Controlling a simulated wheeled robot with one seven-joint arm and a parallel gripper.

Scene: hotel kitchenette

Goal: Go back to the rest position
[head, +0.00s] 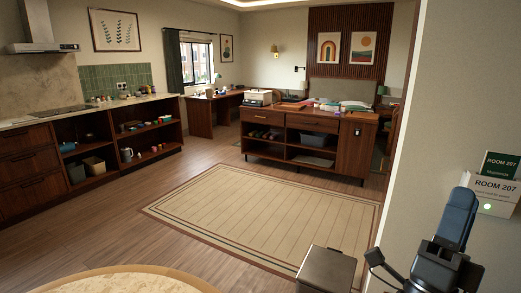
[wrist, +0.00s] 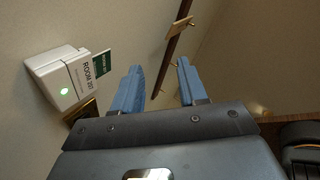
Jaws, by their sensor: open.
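My gripper (head: 458,205) is at the lower right of the head view, in front of the wall and close to the white card holder. In the wrist view, its two blue fingers (wrist: 160,66) stand apart with nothing between them. The white card holder (wrist: 58,78) is on the wall to the left of the fingers, with a green light lit. A green card (wrist: 103,64) marked ROOM 207 sticks out of it. The holder (head: 490,206) and the card (head: 500,165) also show at the right of the head view, apart from the fingers.
A dark rail with pegs (wrist: 178,45) is on the wall beyond the fingers. A grey metal bin (head: 326,270) and a round pale table (head: 125,282) stand in the foreground. A beige rug (head: 270,215) lies before a wooden sideboard (head: 355,150). Kitchen counters are left.

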